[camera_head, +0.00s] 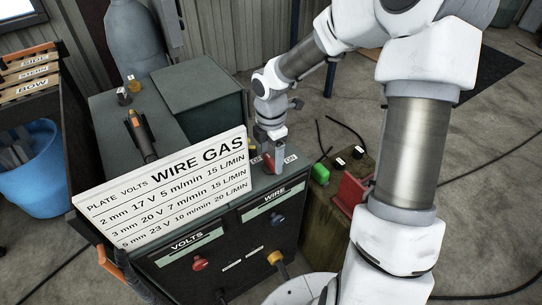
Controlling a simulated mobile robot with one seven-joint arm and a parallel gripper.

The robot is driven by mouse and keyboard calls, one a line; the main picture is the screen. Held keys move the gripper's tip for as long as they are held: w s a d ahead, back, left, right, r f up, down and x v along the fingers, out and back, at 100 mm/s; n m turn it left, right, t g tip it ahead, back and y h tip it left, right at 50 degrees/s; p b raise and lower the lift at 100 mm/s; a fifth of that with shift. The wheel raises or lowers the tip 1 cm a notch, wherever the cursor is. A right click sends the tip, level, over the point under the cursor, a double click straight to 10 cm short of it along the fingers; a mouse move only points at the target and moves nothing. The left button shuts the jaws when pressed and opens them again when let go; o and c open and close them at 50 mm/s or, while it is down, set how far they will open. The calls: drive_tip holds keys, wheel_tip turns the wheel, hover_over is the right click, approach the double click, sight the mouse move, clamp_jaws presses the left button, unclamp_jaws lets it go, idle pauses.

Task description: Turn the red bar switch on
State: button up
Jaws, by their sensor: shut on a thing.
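The red bar switch (267,163) is on the top right corner of the dark welding machine (245,245), between two small white labels. Only a small red part of it shows; the rest is hidden by my gripper. My gripper (269,156) points down over the switch and is shut on it. The fingertips are small here, and I cannot read the switch's exact angle or the label text clearly.
A large white settings board (165,190) stands left of my gripper. A dark green box (200,95) stands behind. A blue bucket (35,180) is far left.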

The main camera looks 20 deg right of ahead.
drive_tip(key=shift+m, duration=0.3)
drive_tip(key=shift+c, duration=0.2)
drive_tip(key=m+p, duration=0.1)
drive_tip(key=m, duration=1.6)
drive_tip(key=shift+b, duration=0.4)
drive_tip(key=shift+m, duration=0.3)
drive_tip(key=o, duration=1.3)
